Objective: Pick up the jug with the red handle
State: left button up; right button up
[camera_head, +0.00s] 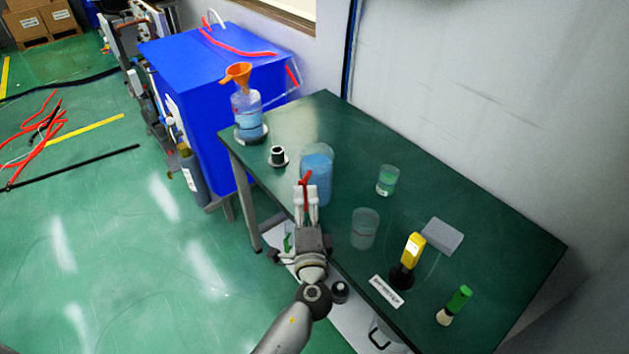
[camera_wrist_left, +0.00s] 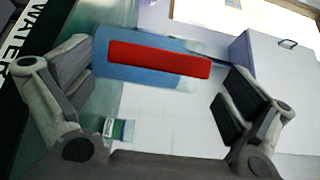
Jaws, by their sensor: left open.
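The jug (camera_head: 317,160) is clear, holds blue liquid and stands upright near the table's left-front edge. Its red handle (camera_head: 306,180) faces my left gripper (camera_head: 305,193). The gripper is open, with its fingers on either side of the handle in the head view. In the left wrist view, the red handle (camera_wrist_left: 160,59) lies crosswise between the two open fingers (camera_wrist_left: 158,85), with blue liquid behind it. I cannot tell whether a finger touches the handle. My right gripper is not in view.
The green table (camera_head: 470,220) also carries an empty clear beaker (camera_head: 365,230), a beaker of green liquid (camera_head: 387,181), a yellow device (camera_head: 412,250) and a green-capped item (camera_head: 459,299).

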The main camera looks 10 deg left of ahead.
aim_at(305, 198)
pick_arm(q)
jog(key=shift+x, duration=1.6)
jog(key=c, duration=1.4)
jog(key=shift+c, duration=0.2)
